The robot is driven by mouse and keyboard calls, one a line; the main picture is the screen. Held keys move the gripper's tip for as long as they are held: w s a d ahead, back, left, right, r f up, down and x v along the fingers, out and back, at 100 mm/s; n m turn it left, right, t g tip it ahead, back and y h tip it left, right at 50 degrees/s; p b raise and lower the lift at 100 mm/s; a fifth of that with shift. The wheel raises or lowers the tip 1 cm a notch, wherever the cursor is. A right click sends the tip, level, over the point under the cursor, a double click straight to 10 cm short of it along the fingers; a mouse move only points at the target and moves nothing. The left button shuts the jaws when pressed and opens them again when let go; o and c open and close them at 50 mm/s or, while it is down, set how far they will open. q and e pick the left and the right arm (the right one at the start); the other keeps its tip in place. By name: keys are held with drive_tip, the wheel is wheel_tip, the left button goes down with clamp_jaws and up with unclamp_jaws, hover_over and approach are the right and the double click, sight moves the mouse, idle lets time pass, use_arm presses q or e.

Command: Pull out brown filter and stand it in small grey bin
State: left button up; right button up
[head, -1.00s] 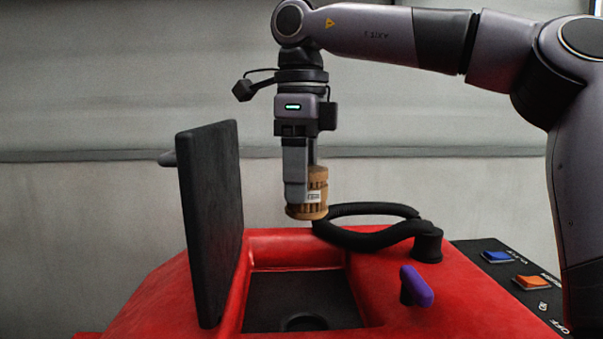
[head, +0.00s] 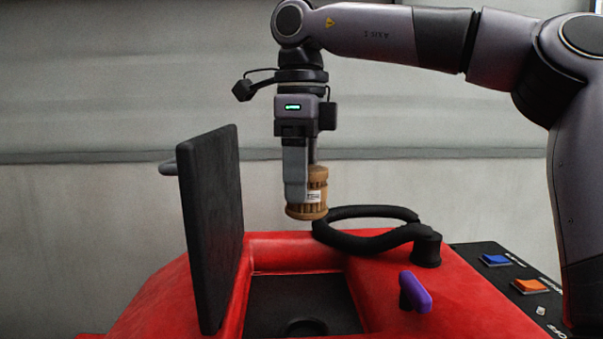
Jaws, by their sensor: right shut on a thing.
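The brown filter (head: 314,196) is a ribbed cylinder with a small white label. My right gripper (head: 304,185) points down and is shut on it. It holds the filter upright in the air, above the red tank (head: 420,285) and clear of the opening. The opening's dark floor (head: 300,300) has a round black ring (head: 306,327) at its near edge. My left gripper is not in view. No small grey bin shows in this view.
A black lid (head: 212,230) stands open left of the opening. A black hose (head: 375,235) curves behind and right of it. A purple knob (head: 415,291) stands at the right. A panel with a blue switch (head: 495,260) and an orange switch (head: 530,286) lies far right.

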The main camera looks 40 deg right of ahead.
drive_tip(key=shift+r, duration=0.1)
drive_tip(key=shift+r+p, duration=0.65)
drive_tip(key=shift+r, duration=1.75)
